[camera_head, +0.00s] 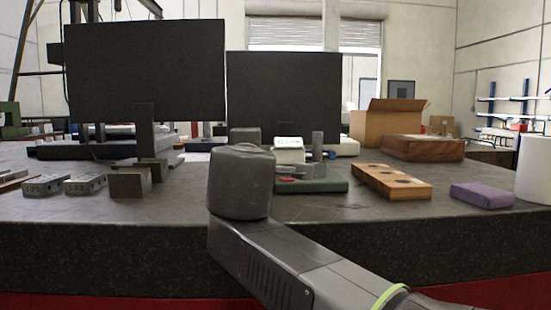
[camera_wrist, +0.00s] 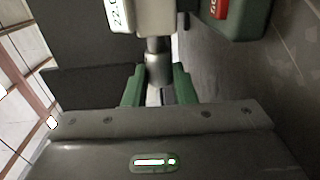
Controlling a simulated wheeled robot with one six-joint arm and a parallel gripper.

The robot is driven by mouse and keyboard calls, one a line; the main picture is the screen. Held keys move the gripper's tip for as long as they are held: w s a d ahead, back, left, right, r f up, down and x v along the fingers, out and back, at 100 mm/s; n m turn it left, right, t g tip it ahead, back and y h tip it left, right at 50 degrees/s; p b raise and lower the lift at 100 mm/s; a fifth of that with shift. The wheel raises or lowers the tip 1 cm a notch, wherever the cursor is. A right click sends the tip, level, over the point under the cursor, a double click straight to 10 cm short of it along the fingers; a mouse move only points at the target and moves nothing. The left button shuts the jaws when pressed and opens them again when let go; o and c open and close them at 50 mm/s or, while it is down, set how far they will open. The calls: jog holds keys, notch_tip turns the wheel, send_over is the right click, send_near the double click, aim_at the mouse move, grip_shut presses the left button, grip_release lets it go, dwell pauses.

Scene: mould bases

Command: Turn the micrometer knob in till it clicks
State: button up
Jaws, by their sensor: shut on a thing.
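The micrometer (camera_head: 289,148) is a pale body with a display on top, on a dark green base (camera_head: 322,183) with a red spot, just right of my wrist in the head view. In the wrist view its pale body (camera_wrist: 156,18) is at the top, with digits on its left face partly cut off. A grey metal knob (camera_wrist: 157,68) comes out of it toward me. My gripper (camera_wrist: 158,84) has its green fingers on either side of the knob and is shut on it. In the head view my arm hides the gripper and knob.
Two dark screens (camera_head: 145,70) stand behind. Steel blocks (camera_head: 130,182) lie left on the dark table. A wooden block with round recesses (camera_head: 391,182), a purple block (camera_head: 482,195) and a white cylinder (camera_head: 535,170) stand right. The table front between them is clear.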

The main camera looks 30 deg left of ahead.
jog(key=o, duration=1)
jog(key=shift+s, duration=0.1)
jog(key=p+v, duration=0.3)
jog(key=v, duration=0.7)
jog(key=shift+s+d+r, duration=0.1)
jog(key=shift+s, duration=0.1)
jog(key=shift+p+v, duration=0.65)
jog(key=shift+v, duration=0.9)
jog(key=shift+d, duration=0.1)
jog(key=shift+b+x, duration=1.9)
jog(key=shift+x, duration=4.05)
